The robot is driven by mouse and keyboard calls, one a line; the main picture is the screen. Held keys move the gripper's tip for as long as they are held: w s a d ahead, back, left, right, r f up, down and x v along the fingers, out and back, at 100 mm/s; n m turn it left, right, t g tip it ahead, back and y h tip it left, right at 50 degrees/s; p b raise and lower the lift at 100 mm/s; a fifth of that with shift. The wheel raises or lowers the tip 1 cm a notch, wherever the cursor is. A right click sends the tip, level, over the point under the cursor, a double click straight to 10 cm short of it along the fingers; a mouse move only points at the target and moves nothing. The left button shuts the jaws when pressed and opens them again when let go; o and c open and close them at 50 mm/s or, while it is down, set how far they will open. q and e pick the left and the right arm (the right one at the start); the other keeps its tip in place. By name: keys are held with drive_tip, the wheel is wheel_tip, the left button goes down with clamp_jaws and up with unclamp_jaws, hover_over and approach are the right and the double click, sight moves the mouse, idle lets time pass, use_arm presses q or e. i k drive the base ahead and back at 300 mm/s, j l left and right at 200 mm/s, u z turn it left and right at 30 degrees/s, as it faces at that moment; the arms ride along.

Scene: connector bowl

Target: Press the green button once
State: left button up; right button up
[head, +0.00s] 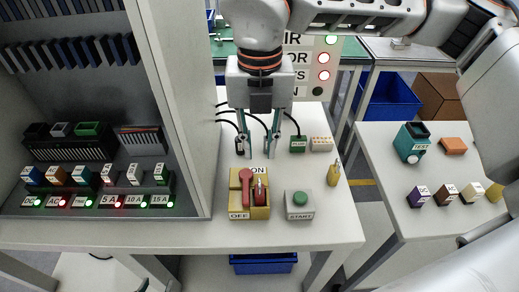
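The green button (300,198) sits on top of a small grey box (300,212) labelled START, near the table's front edge. Its round cap is fully visible and nothing touches it. My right gripper (259,153) points down over the table, behind and to the left of the button. Its two fingers are apart with nothing held between them. Its arm comes in from the right across the top. My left gripper is not in view.
A yellow box (236,208) with a red lever switch, marked ON and OFF, stands left of the START box. A yellow object (333,174) stands to its right. Small connectors (297,144) lie behind. A grey cabinet wall (183,110) rises at left.

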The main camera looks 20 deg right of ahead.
sight(300, 197)
drive_tip(key=k, duration=1)
